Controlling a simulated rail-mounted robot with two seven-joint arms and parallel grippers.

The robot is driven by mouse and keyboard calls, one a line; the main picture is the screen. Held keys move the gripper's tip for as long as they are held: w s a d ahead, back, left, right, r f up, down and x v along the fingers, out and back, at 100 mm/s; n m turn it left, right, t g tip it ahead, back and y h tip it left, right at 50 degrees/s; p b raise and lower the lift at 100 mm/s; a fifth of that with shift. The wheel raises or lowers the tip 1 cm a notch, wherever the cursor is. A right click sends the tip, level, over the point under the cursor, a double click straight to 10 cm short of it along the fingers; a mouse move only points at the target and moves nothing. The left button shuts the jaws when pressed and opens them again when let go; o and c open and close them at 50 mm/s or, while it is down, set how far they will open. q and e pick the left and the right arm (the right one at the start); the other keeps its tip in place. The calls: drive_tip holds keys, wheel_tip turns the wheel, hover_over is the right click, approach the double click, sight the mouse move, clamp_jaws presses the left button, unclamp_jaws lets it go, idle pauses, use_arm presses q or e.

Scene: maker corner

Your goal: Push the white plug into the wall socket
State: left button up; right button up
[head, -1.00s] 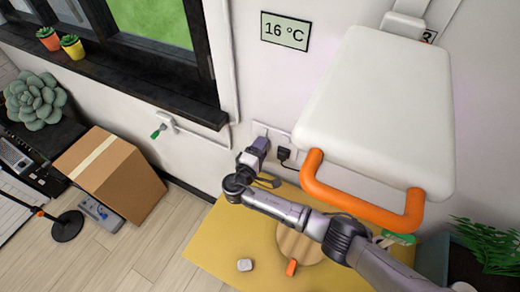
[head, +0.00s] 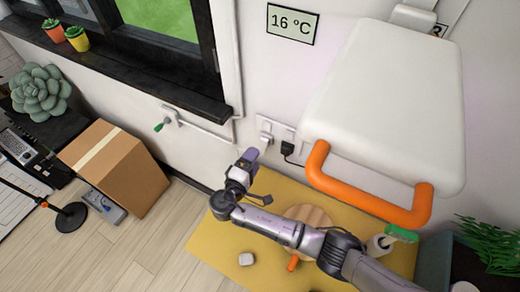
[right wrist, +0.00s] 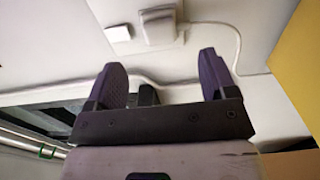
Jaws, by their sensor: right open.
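The white plug (head: 266,138) sits at the left part of the white wall socket plate (head: 289,132), low on the wall. I cannot tell whether it is fully seated. The right wrist view shows what appears to be the same white block (right wrist: 158,25) against the wall, with a white cable running off to the right. My right gripper (head: 250,156) is open, just below and left of the plug and apart from it. In the right wrist view its two fingers (right wrist: 160,85) are spread with nothing between them. My left gripper is not in view.
A black plug (head: 287,148) sits right of the white one. The white panel with an orange handle (head: 368,190) overhangs at the right. A cardboard box (head: 115,168) stands left.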

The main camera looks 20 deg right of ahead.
drive_tip(key=v, duration=0.6)
idle(0.3)
idle(0.4)
